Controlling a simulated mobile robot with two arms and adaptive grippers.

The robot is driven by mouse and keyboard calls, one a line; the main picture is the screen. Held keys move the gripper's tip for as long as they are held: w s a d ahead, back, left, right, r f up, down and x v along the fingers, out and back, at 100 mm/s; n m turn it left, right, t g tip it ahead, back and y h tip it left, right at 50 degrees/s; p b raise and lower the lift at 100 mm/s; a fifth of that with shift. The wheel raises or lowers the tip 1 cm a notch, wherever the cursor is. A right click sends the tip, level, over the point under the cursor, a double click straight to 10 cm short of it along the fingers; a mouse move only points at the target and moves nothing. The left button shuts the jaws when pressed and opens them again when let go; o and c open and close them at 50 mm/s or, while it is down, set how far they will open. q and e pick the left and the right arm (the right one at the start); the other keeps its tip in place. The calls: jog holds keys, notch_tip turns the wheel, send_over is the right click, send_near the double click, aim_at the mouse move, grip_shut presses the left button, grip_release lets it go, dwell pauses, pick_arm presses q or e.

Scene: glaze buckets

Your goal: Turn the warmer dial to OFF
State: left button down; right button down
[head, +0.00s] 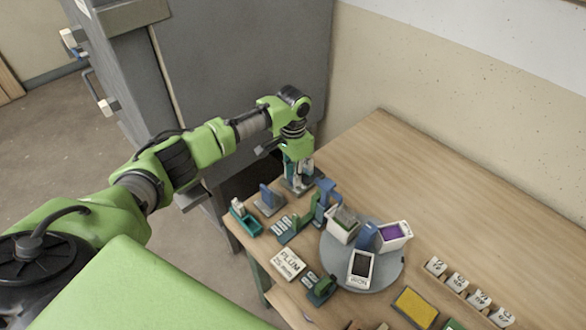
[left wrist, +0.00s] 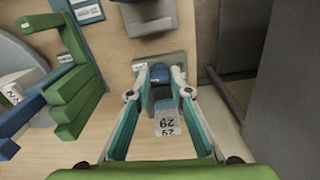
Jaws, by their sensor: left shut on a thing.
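In the left wrist view, a small grey unit (left wrist: 172,58) with a blue knob, which I take for the warmer and its dial (left wrist: 158,73), sits straight ahead on the wooden table. My left gripper (left wrist: 160,75) has its two teal-sided fingers on either side of the blue dial, shut on it. In the head view, the left gripper (head: 299,182) points down at the table's far left corner. There the dial is mostly hidden by the fingers. A printed tag (left wrist: 167,122) shows between the fingers; I cannot read a dial setting. My right gripper is not in view.
A grey turntable (head: 335,262) with several buckets stands right of the gripper. A green bracket (left wrist: 75,85) is close on the left in the wrist view. A grey cabinet (head: 240,70) stands beside the table. The table's back is clear.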

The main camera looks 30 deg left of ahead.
pick_arm(q)
jog(key=shift+m+p, duration=0.65)
jog(key=shift+m, duration=1.15)
jog(key=c, duration=1.8)
grip_release()
jog(key=shift+c, duration=0.2)
jog(key=shift+r, duration=0.2)
notch_tip(320, 180, up, 12)
jog(key=shift+f, duration=0.15)
